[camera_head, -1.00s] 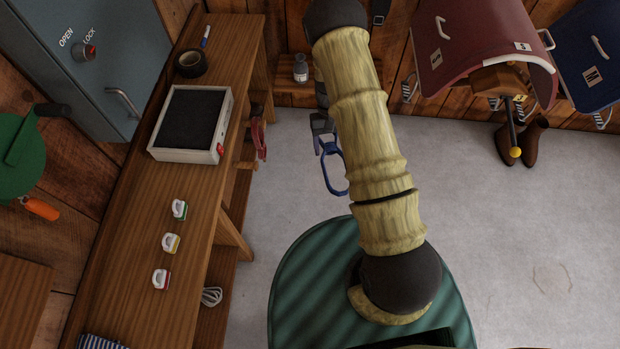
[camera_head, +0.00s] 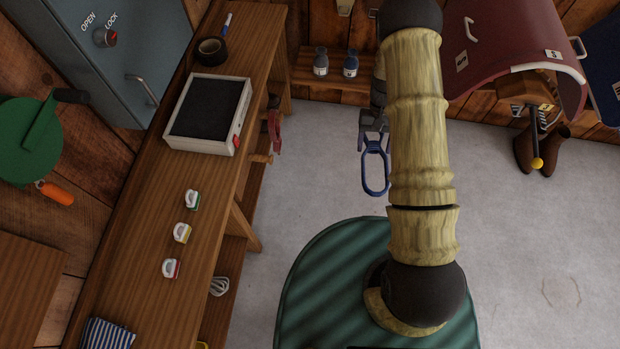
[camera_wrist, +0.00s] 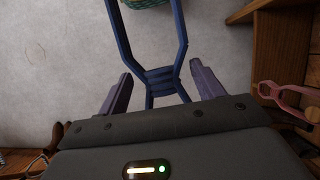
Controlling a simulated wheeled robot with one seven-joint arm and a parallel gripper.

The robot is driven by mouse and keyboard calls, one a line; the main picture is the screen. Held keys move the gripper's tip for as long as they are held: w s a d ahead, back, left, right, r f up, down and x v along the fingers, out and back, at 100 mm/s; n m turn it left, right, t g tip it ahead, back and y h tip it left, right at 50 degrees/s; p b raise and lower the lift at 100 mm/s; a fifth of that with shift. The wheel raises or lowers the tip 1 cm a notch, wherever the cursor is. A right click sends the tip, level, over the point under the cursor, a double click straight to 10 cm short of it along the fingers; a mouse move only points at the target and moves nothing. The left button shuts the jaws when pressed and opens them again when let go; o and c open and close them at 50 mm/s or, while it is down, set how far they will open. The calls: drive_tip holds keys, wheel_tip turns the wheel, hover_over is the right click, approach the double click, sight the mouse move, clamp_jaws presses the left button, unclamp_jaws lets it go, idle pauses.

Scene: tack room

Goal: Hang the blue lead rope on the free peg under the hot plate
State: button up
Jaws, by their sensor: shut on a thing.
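The blue lead rope (camera_head: 375,172) is a long loop hanging from my gripper (camera_head: 373,127), over the floor to the right of the bench. In the wrist view my gripper (camera_wrist: 161,82) is shut on the rope (camera_wrist: 182,35), with the gathered part between the two fingers. The hot plate (camera_head: 208,112), white with a dark top, sits on the bench. Below its right side, a bare wooden peg (camera_head: 262,158) sticks out from the bench's front. Beside it hangs a red item (camera_head: 273,130), which also shows in the wrist view (camera_wrist: 287,98). The rope is apart from the peg.
Two bottles (camera_head: 320,62) stand on a low shelf at the back. Floor between is clear.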

drive_tip(key=s+a+f+m+g+y+b, duration=0.2)
drive_tip(key=s+a+f+m+y+b, duration=0.15)
drive_tip(key=a+f+b, duration=0.35)
drive_tip(key=s+a+f+m+g+y+b, duration=0.25)
drive_tip(key=s+a+f+m+b, duration=0.2)
drive_tip(key=f+b, duration=0.4)
drive_tip(key=w+a+f+m+t+y+b, duration=0.5)
drive_tip(key=m+t+y+b, duration=0.6)
drive_tip(key=b, duration=0.7)
drive_tip(key=a+f+y, duration=0.1)
drive_tip(key=a+y, duration=0.1)
drive_tip(key=y, duration=0.1)
drive_tip(key=shift+w+a+b, duration=0.3)
drive_tip(key=shift+a+b, duration=0.1)
drive_tip(key=shift+a+f, duration=0.15)
